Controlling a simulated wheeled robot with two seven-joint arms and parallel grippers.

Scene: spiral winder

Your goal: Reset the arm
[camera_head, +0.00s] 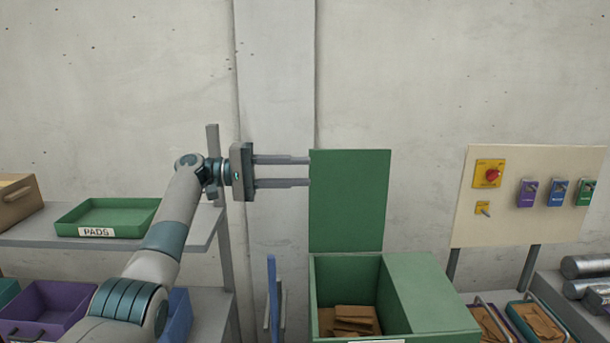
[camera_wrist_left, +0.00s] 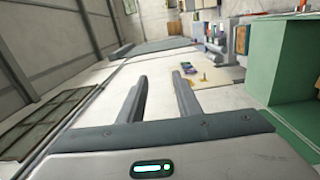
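My left gripper (camera_head: 308,171) is raised in front of the wall, its fingers pointing right. Its fingertips are at the left edge of the upright green lid (camera_head: 350,200) of a green box; I cannot tell whether they touch it. In the left wrist view the two fingers (camera_wrist_left: 158,85) are apart with nothing between them, and the green box (camera_wrist_left: 285,88) is off to the right. My left arm (camera_head: 175,235) reaches up from the lower left. My right gripper is in neither view.
The green box (camera_head: 425,290) holds brown pieces (camera_head: 350,318). A shelf at left bears a green tray (camera_head: 105,216) labelled PADS and a brown box (camera_head: 18,200). A panel (camera_head: 515,170) with a red button (camera_head: 492,174) stands at right. The wall above is clear.

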